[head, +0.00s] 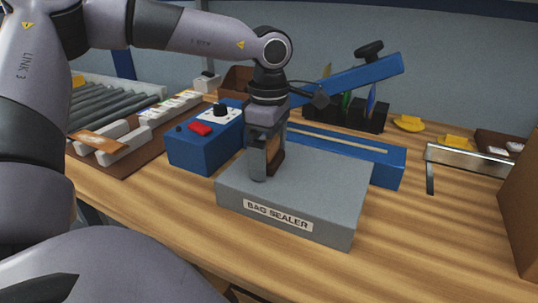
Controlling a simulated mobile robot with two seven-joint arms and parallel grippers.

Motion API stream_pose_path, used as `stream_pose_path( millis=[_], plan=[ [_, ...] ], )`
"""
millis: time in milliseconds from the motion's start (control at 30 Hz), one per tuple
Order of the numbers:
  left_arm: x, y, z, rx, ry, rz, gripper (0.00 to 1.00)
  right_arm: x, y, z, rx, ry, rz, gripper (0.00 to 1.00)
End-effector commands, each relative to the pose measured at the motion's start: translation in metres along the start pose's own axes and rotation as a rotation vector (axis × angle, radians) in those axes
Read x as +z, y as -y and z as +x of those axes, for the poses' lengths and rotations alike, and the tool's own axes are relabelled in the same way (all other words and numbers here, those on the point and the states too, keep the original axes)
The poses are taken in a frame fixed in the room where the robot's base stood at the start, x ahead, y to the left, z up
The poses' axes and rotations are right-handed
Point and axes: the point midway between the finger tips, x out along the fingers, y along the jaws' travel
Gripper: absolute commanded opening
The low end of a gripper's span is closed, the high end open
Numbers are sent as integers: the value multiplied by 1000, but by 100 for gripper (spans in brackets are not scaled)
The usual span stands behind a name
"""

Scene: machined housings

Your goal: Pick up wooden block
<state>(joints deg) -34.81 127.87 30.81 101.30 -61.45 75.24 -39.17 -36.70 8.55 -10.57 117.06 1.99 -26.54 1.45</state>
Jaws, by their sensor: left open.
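My left gripper (266,168) points down over the grey bag sealer base (291,200), its fingertips close to the top surface. Its jaws are open. A small brown, wood-coloured block (274,150) shows between and behind the fingers, partly hidden by them. I cannot tell whether the fingers touch it. My right gripper is not in view.
A blue control box (203,150) with a red switch and black knob stands left of the gripper. The sealer's raised blue arm (350,84) rises behind. A roller tray (110,100) is at the left, a metal handle (470,158) at the right. The front table strip is clear.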

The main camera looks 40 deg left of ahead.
Motion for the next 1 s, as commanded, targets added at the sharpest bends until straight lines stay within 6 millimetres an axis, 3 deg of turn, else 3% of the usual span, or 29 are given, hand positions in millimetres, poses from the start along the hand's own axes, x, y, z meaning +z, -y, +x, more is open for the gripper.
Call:
stream_pose_path(
  millis=[67,267,667,867,1000],
  plan=[
    [0,0,0,0,0,0,100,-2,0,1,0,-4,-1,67],
    [0,0,0,0,0,0,41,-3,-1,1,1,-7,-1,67],
    [0,0,-7,3,0,0,40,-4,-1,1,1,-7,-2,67],
    [0,-1,-34,5,1,0,40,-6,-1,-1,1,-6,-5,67],
    [0,-1,-70,7,1,0,40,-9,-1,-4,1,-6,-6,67]
  ],
)
